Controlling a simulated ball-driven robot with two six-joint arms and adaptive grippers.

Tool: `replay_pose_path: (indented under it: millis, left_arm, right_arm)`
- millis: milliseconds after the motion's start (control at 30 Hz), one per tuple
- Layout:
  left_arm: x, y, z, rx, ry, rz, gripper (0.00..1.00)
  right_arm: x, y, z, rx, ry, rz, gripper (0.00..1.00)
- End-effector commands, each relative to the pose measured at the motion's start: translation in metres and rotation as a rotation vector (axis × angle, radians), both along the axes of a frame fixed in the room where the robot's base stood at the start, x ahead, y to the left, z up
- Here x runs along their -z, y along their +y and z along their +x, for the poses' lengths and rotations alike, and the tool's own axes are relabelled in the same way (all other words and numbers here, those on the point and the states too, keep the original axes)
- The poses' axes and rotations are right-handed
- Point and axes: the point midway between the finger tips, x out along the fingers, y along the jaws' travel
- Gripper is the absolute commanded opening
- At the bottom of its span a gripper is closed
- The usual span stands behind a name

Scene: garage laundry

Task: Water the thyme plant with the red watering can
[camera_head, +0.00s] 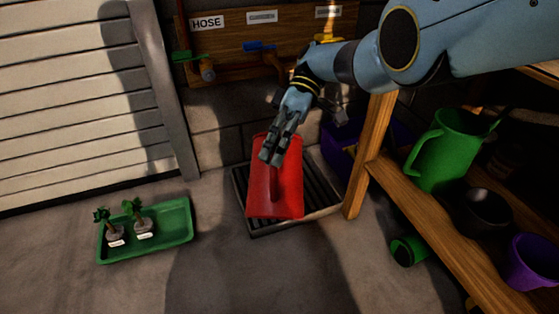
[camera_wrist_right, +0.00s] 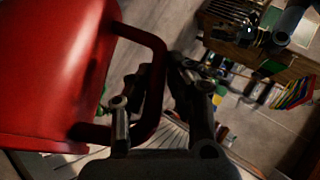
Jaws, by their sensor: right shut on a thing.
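The red watering can (camera_head: 291,178) is at the metal floor grate in the head view; I cannot tell whether it rests on it or hangs just above. My right gripper (camera_head: 273,157) is at the can's handle. In the right wrist view, its fingers (camera_wrist_right: 160,110) are around the red handle (camera_wrist_right: 156,75) and shut on it, with the can's body (camera_wrist_right: 50,70) at the left. Two small potted plants (camera_head: 114,231) (camera_head: 143,226) with white labels stand in a green tray (camera_head: 175,233). The labels are too small to read, so I cannot tell which is thyme. My left gripper is not in view.
A grate (camera_head: 326,195) lies below the tap board (camera_head: 228,66) marked HOSE. A wooden shelf (camera_head: 425,226) at right holds a green jug (camera_head: 442,150), a black bowl (camera_head: 483,212) and a purple pot (camera_head: 532,262). The floor between tray and grate is clear.

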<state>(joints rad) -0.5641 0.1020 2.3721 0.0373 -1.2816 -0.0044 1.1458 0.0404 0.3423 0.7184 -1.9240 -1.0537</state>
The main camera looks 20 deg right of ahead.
Motion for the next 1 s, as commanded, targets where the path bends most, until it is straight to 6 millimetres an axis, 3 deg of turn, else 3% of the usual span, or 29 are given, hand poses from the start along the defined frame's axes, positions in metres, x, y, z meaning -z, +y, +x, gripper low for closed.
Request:
replay_pose_path:
  millis: [33,400,1000]
  left_arm:
    - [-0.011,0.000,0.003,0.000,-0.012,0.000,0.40]
    - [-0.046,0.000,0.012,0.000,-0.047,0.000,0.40]
    - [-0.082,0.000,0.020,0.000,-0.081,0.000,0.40]
  right_arm:
    - [-0.002,0.002,-0.003,0.000,-0.024,-0.007,0.00]
    - [0.041,0.011,-0.027,-0.001,-0.182,-0.067,0.00]
    - [0.111,0.026,-0.067,0.000,-0.438,-0.163,0.00]
